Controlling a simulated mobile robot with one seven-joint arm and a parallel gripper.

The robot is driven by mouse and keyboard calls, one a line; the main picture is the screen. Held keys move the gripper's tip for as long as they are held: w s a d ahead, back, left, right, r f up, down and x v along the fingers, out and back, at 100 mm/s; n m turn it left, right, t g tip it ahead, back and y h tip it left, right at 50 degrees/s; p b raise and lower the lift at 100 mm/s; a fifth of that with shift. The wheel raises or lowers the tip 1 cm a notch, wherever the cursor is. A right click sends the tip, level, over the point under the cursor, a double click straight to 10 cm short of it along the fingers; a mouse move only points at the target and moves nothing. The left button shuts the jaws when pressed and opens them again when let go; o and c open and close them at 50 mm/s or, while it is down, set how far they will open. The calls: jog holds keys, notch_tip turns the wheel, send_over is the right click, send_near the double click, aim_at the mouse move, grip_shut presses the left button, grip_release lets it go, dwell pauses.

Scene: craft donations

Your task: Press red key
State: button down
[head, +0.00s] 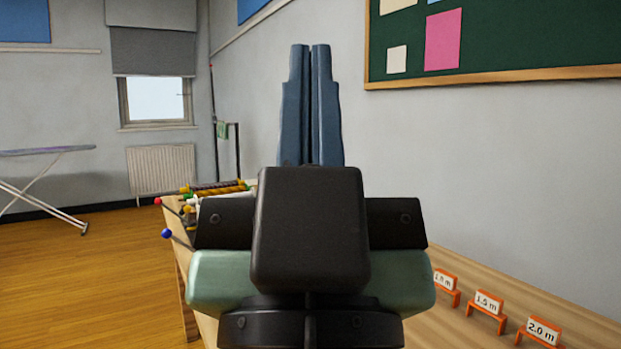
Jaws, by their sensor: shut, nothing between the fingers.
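My gripper (310,52) is large in the middle of the head view, with its two blue-grey fingers pointing up and shut together, holding nothing. A small red ball on a thin dark rod (158,201) sticks out at the left edge of the wooden table (176,232), left of and below my fingertips in the picture. It may be the red key, but I cannot tell for sure. A similar rod with a blue ball (166,233) is just below it. My gripper body hides the middle of the table and anything behind it.
Colourful rolls or sticks (215,188) lie at the table's far left end. Orange stands with white labels (488,304) line the table at the lower right. A green board (500,45) hangs on the right wall. An ironing board (45,151) stands far left; the floor between is clear.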

notch_tip(320, 180, up, 32)
jog(key=p, duration=2.9)
jog(key=shift+f, duration=0.1)
jog(key=shift+a, duration=0.1)
